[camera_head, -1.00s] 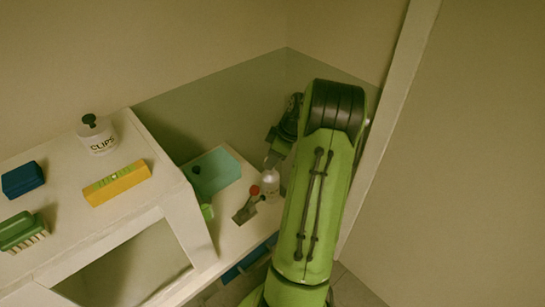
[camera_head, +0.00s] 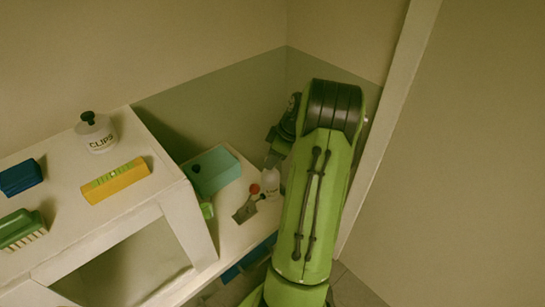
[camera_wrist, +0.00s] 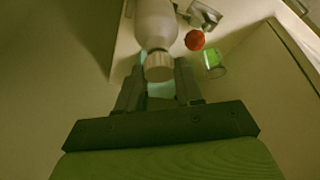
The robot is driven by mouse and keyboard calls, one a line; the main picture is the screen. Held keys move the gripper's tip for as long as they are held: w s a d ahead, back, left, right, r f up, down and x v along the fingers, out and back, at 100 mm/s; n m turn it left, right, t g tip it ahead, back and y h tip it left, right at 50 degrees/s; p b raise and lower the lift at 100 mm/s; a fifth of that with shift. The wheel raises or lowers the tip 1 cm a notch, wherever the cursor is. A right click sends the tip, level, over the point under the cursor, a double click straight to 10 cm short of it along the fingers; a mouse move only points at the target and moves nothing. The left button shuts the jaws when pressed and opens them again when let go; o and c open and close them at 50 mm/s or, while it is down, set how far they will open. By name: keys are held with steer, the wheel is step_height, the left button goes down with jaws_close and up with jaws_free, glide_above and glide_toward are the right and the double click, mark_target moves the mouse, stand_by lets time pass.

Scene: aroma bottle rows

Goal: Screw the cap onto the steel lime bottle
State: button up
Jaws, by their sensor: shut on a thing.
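A pale grey bottle (camera_wrist: 157,22) with a light cap (camera_wrist: 159,66) at its end is in the middle top of the wrist view. In the head view the bottle (camera_head: 270,183) stands on the lower shelf, just left of my arm. No label is readable on it, so I cannot confirm lime. My gripper (camera_wrist: 158,84) has its fingers on both sides of the cap and is shut on it. The cap lines up with the bottle's top; I cannot tell how far it is threaded. In the head view my gripper (camera_head: 273,160) is just above the bottle, partly hidden by my arm.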

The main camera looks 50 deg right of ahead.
steer(key=shift+f, duration=0.15)
steer(key=shift+f+b, duration=0.5)
steer(key=shift+b, duration=0.1)
steer(key=shift+f, duration=0.1)
stand_by(0.3)
steer(key=shift+f+b, duration=0.3)
steer(key=shift+b, duration=0.05)
steer(key=shift+f, duration=0.25)
stand_by(0.3)
stand_by(0.4)
steer(key=o, duration=1.1)
steer(key=shift+c, duration=0.2)
steer(key=shift+r, duration=0.1)
steer(key=shift+c, duration=0.3)
